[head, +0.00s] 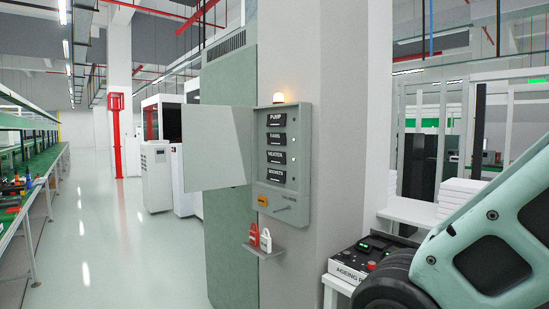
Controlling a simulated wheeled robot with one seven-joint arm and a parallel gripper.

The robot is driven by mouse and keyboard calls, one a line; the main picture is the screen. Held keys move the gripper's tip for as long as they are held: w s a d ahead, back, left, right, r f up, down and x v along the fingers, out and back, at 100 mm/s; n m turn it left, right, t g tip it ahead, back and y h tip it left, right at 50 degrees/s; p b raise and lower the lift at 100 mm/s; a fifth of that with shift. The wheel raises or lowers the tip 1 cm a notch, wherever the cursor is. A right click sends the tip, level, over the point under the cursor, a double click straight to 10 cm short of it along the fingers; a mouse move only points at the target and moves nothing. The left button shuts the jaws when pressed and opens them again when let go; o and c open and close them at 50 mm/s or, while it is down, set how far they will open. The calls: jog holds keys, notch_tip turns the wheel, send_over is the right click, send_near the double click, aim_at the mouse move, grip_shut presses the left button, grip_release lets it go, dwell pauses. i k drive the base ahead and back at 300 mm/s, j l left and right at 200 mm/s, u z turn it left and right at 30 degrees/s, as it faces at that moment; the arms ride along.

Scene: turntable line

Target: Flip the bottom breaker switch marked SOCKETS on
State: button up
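A grey breaker panel (304,165) is mounted on the pillar in the middle of the head view, and its door (216,147) stands open to the left. Four dark labels run down it: PUMP (275,119), FANS (275,139), HEATERS (276,157) and, at the bottom, SOCKETS (275,176). Small green lights show right of FANS and HEATERS; I see none lit beside SOCKETS. The switch positions are too small to tell. My gripper is out of view; only a mint-green part of my arm shows at lower right.
A small shelf (264,251) below holds a red and a white padlock. A control box (350,266) stands at lower right. Floor at left is clear.

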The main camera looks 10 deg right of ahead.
aim_at(279, 176)
jog(key=i+j+z, duration=0.1)
jog(key=i+j, duration=0.15)
jog(key=i+j+z, duration=0.25)
jog(key=i+j, duration=0.2)
jog(key=j, duration=0.2)
jog(key=i+j+z, duration=0.2)
jog(key=i+j, duration=0.2)
jog(key=j, duration=0.3)
jog(key=i+j+z, duration=0.15)
jog(key=j, duration=0.2)
jog(key=i+j+z, duration=0.1)
jog(key=j, duration=0.3)
jog(key=i, duration=0.1)
